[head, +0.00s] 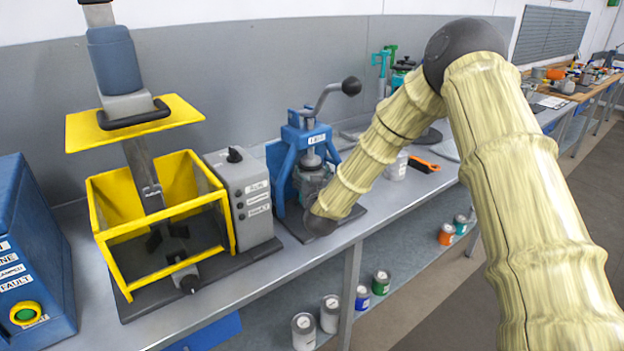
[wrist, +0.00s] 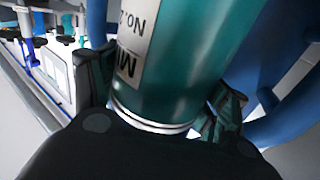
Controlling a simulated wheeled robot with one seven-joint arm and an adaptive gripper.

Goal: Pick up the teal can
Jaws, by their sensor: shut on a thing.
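A teal can (wrist: 172,75) with a white label fills the middle of the wrist view. The label reads in part "NO.2". My gripper (wrist: 160,92) has one finger on each side of the can and is shut on it. The can's upper end runs out of the picture. Blue curved parts stand close behind and beside the can. In the head view my arm ends in front of the blue lever press (head: 293,150).
A yellow open-framed machine (head: 160,205) and a grey control box (head: 243,195) stand left of the press. Several small cans sit below the bench, including a teal-looking one (head: 461,224) beside an orange one (head: 446,234). An orange-handled brush (head: 424,165) lies on the bench.

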